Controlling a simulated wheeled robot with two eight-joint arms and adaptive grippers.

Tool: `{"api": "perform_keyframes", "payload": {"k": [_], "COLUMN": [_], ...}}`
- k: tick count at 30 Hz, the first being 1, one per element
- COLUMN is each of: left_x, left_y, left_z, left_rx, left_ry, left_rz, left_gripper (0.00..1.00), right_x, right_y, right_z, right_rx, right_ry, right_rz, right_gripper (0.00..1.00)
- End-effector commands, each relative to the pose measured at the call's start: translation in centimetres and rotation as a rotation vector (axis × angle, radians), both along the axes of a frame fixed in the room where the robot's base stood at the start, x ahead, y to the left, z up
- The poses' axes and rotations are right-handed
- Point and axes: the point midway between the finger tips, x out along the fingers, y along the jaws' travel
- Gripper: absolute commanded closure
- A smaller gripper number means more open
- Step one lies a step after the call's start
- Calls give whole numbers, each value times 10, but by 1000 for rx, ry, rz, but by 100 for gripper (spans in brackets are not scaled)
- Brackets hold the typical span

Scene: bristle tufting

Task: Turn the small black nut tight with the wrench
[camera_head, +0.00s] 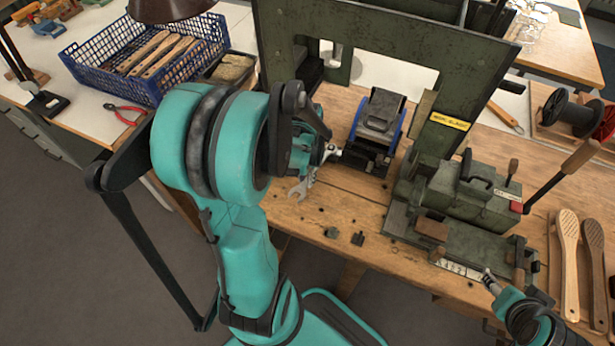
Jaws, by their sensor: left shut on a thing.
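My left gripper (316,160) is over the bench, left of a black and blue device. It is shut on a metal wrench (300,187), whose open end sticks out below the gripper and points down to the left. My own arm and gripper hide part of the wrench. I cannot make out the small black nut for certain.
Brush handles (568,260) lie at the right. A blue crate (115,55) and red pliers (126,113) are at the left.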

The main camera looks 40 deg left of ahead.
Motion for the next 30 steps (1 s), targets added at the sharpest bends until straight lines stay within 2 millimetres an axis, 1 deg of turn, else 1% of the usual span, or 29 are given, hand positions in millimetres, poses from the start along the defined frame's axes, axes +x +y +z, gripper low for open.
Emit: {"api": "perform_keyframes", "payload": {"k": [5,18,30], "left_x": [0,4,4], "left_y": [-2,-18,-18], "left_z": [0,0,1], "left_rx": [0,0,0], "left_ry": [2,1,0], "left_rz": [12,118,124], "left_gripper": [100,100,100], "right_x": [0,0,0], "right_y": [0,0,0], "right_z": [0,-1,0], "right_rx": [0,0,0], "right_ry": [0,0,0], "right_rz": [0,0,0], "right_gripper": [49,49,49]}}
